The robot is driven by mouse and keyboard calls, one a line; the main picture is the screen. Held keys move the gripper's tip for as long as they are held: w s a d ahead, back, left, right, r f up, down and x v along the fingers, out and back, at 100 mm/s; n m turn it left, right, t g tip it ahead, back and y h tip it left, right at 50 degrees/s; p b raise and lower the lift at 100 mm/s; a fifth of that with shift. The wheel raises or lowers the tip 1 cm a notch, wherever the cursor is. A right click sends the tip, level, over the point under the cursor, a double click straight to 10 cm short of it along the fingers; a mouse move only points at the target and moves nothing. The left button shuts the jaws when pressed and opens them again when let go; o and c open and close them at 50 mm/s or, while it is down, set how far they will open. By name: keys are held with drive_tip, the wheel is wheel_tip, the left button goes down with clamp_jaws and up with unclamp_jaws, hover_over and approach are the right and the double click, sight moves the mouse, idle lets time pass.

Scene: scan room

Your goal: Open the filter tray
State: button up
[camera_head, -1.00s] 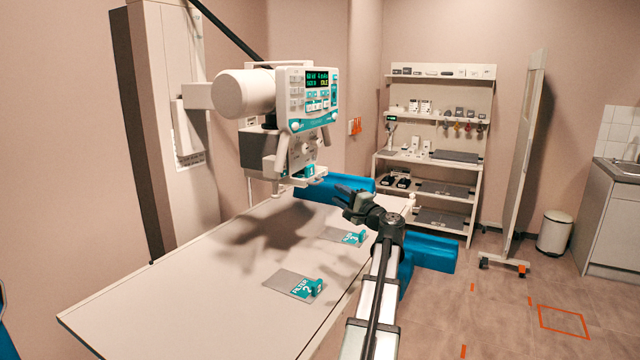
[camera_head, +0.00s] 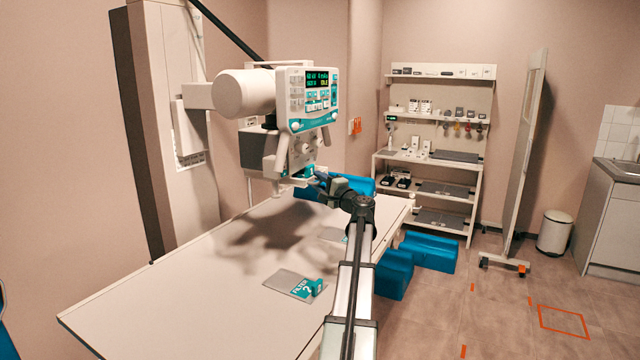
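The X-ray tube head with its control panel (camera_head: 309,98) hangs over the left side of the table from a column. The filter tray (camera_head: 294,181) sits at the bottom of the collimator box (camera_head: 292,152), with a small teal part (camera_head: 310,171) at its right side. My gripper (camera_head: 319,181) is at the tray's right side, its fingertips close to the teal part. Touch cannot be told. The fingers are small and dark, so I cannot tell whether they are open or shut. How far the tray is out is unclear.
A filter plate marked 2 (camera_head: 286,284) with a teal handle lies on the table (camera_head: 190,300). Another plate (camera_head: 331,234) lies behind it, partly hidden by my arm. Blue blocks (camera_head: 428,250) are beyond the table's right side. Shelves (camera_head: 433,160) stand at the back.

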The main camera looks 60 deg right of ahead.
drive_tip(key=shift+r, duration=0.1)
clamp_jaws()
drive_tip(key=shift+d, duration=0.1)
idle(0.3)
drive_tip(key=s, duration=1.8)
drive_tip(key=shift+r, duration=0.1)
